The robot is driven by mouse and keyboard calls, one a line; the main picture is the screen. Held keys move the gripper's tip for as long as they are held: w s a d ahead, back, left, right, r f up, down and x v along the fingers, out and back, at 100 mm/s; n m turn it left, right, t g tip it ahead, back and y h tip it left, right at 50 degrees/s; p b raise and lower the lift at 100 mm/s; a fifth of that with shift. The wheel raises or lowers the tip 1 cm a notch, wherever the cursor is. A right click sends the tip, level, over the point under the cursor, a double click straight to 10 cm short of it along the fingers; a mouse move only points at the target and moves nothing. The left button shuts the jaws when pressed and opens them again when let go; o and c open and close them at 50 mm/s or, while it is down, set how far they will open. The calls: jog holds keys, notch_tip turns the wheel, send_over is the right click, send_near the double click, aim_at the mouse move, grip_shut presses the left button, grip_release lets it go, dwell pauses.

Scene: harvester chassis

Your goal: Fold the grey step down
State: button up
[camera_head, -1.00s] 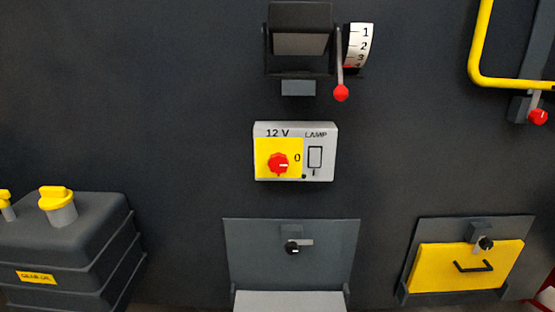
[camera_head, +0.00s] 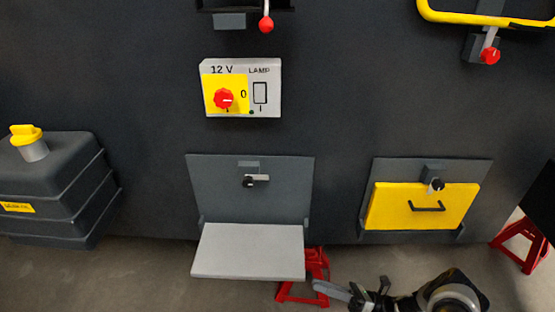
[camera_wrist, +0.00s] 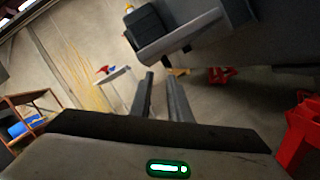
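The grey step (camera_head: 248,252) is a flat light grey plate at the bottom centre of the head view. It juts out toward me from the foot of its dark grey back panel (camera_head: 215,185), in a folded-down pose. A latch (camera_head: 252,180) with a black knob and a light grey tab pointing right sits on that panel. My gripper (camera_head: 335,290) is low and to the right of the step, apart from it. In the wrist view, its two fingers (camera_wrist: 162,95) show a narrow gap with nothing between them.
A yellow flap (camera_head: 405,205) with a black handle is at right. A switch box (camera_head: 242,88) is above the step. A dark tank (camera_head: 55,185) with a yellow cap is at left. Red stands (camera_head: 318,265) are on the floor, one behind the step's right edge.

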notch_tip(320, 180, up, 29)
jog(key=w+n+g+h, duration=0.2)
jog(key=n+g+h, duration=0.6)
jog(key=n+h, duration=0.65)
jog(key=s+r+n+t+h, duration=0.6)
jog(key=s+r+n+t, duration=0.3)
jog(key=s+r+n, duration=0.75)
notch_tip(320, 180, up, 31)
jog(key=s+m+p, duration=0.1)
jog(key=m+p, duration=0.1)
jog(key=p, duration=2.6)
jog(key=shift+s+a+f, duration=0.1)
jog(key=shift+a+f, duration=0.05)
jog(key=shift+a, duration=0.1)
